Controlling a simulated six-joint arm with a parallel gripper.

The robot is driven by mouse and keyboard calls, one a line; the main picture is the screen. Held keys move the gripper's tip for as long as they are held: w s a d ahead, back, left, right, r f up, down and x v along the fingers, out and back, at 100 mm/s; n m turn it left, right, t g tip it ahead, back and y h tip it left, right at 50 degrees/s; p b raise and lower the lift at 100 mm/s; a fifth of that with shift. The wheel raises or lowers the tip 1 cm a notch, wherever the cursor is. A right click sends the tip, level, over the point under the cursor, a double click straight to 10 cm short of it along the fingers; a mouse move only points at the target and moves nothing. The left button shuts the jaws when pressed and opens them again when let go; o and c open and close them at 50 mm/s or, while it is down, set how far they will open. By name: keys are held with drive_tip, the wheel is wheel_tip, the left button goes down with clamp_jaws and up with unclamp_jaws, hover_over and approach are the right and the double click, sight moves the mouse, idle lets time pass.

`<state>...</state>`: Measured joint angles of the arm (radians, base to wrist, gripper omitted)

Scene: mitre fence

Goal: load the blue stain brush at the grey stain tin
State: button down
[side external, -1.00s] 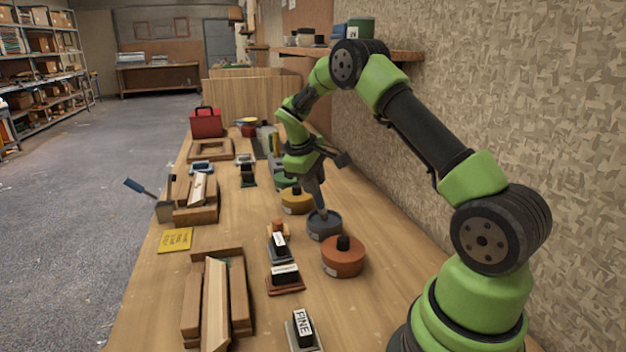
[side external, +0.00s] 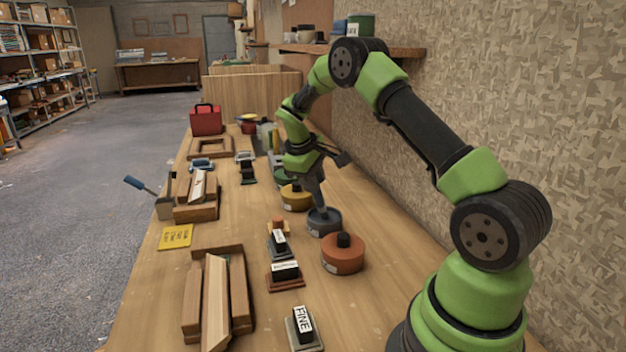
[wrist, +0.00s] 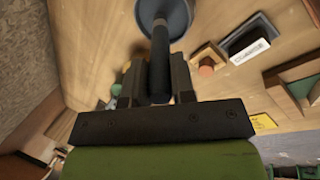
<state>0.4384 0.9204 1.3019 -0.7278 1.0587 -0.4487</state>
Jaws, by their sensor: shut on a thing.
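The grey stain tin (side external: 324,222) stands on the bench between a yellow tin and an orange tin. It also shows at the top of the wrist view (wrist: 180,12). My gripper (side external: 319,203) is directly above the grey tin, pointing down at a slight tilt. In the wrist view, my gripper (wrist: 157,75) is shut on the dark handle of the stain brush (wrist: 160,50). The handle runs from between the fingers to the tin. The brush looks nearly black here, so its blue cannot be confirmed. Its bristle end is hidden at the tin.
An orange tin (side external: 343,254) with a black knob stands nearer me, and a yellow tin (side external: 296,197) stands just behind. Sanding blocks (side external: 284,272) lie to the left, with a wooden mitre fence (side external: 216,300) beyond them. The chipboard wall (side external: 520,120) bounds the right side.

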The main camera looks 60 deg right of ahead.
idle(0.4)
drive_tip(key=shift+r, duration=3.5)
